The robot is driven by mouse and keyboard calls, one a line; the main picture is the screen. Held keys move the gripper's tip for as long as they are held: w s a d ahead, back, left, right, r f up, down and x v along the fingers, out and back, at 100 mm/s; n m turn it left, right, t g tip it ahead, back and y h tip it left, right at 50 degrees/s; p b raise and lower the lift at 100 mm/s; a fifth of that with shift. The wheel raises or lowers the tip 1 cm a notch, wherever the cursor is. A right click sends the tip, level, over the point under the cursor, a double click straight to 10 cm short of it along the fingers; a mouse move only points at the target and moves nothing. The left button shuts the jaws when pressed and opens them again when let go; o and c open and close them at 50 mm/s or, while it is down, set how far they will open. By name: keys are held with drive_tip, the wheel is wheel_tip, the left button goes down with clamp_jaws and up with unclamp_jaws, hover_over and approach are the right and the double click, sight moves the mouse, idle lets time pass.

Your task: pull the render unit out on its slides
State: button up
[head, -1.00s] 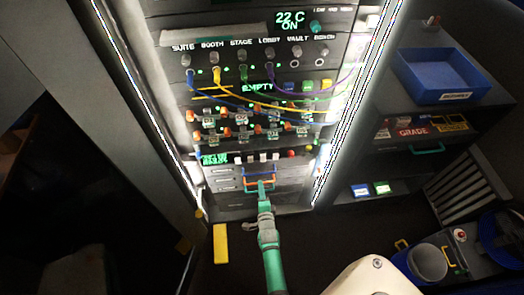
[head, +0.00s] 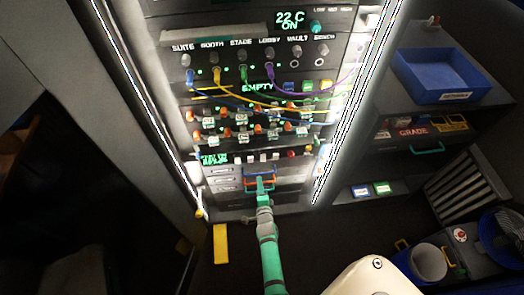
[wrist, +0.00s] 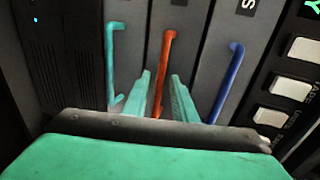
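Three flat drawer-like units sit low in the rack, with an orange handle (wrist: 166,62), a blue handle (wrist: 230,78) and a green handle (wrist: 112,62) in the wrist view. I cannot read which one is the render unit. My gripper (wrist: 163,88) has its two green fingers on either side of the orange handle, with gaps still showing. In the head view my gripper (head: 261,186) reaches the handles at the rack's bottom and partly hides them. The units look pushed in.
Above the units is a row of pale buttons (head: 263,157); they also show at the right of the wrist view (wrist: 289,88). Cables hang higher on the rack. A yellow block (head: 220,244) lies on the floor at left. A shelf with a blue tray (head: 441,74) stands at right.

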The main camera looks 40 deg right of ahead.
clamp_jaws()
drive_tip(key=s+a, duration=0.3)
drive_tip(key=s, duration=0.3)
drive_tip(key=shift+a, duration=0.3)
idle(0.6)
drive_tip(key=shift+r, duration=0.1)
drive_tip(key=s+a, duration=0.3)
drive_tip(key=s, duration=0.2)
drive_tip(key=shift+s+a, duration=0.35)
drive_tip(key=shift+s, duration=0.05)
idle(0.9)
